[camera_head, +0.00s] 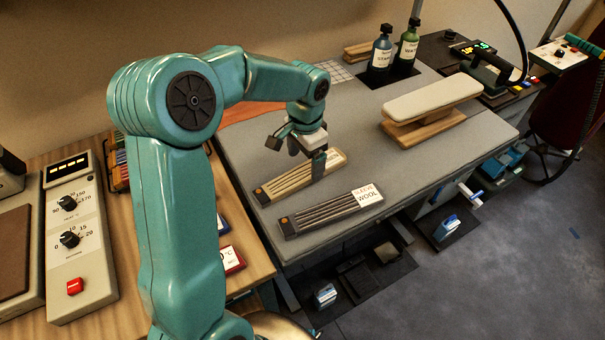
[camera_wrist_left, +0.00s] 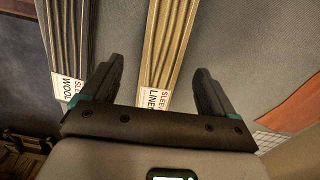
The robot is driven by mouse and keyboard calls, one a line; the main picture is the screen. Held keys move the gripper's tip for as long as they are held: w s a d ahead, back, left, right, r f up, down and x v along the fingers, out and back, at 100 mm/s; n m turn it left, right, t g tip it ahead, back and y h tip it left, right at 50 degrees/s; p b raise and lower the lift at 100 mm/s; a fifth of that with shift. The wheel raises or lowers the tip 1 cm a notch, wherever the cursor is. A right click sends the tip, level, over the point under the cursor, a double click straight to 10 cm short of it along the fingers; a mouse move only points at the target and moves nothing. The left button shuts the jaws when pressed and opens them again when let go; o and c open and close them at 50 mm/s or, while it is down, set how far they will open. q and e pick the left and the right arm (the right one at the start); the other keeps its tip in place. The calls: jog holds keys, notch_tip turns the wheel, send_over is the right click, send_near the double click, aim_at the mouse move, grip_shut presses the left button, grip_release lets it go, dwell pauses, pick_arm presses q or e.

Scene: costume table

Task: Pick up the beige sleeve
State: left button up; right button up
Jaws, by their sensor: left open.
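The beige sleeve (camera_head: 286,184) is a flat, pleated strip lying on the grey table in the head view. Its far end is partly hidden by my left gripper (camera_head: 297,154). In the left wrist view the beige sleeve (camera_wrist_left: 168,45) runs between the two dark fingers of my open left gripper (camera_wrist_left: 160,72), with room on both sides. Its white label reads "LINEN". The gripper is over the sleeve's labelled end and holds nothing; the exact height gap is hard to tell. My right gripper is in neither view.
A grey sleeve (camera_head: 322,214) labelled "WOOL" lies parallel beside the beige one, nearer the table's front edge. A padded pressing board (camera_head: 432,97) stands to the right, with bottles (camera_head: 381,52) behind. A control box (camera_head: 75,245) is at left. The grey tabletop around the sleeves is mostly clear.

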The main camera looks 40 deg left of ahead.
aim_at(305, 172)
pick_arm(q)
jog(key=f, duration=0.3)
jog(key=shift+w+a+f, duration=0.15)
jog(key=shift+a+f, duration=0.05)
jog(key=shift+f, duration=0.2)
jog(key=shift+d+r, duration=0.1)
jog(key=shift+c, duration=0.6)
jog(key=c, duration=1)
jog(key=shift+c, duration=0.3)
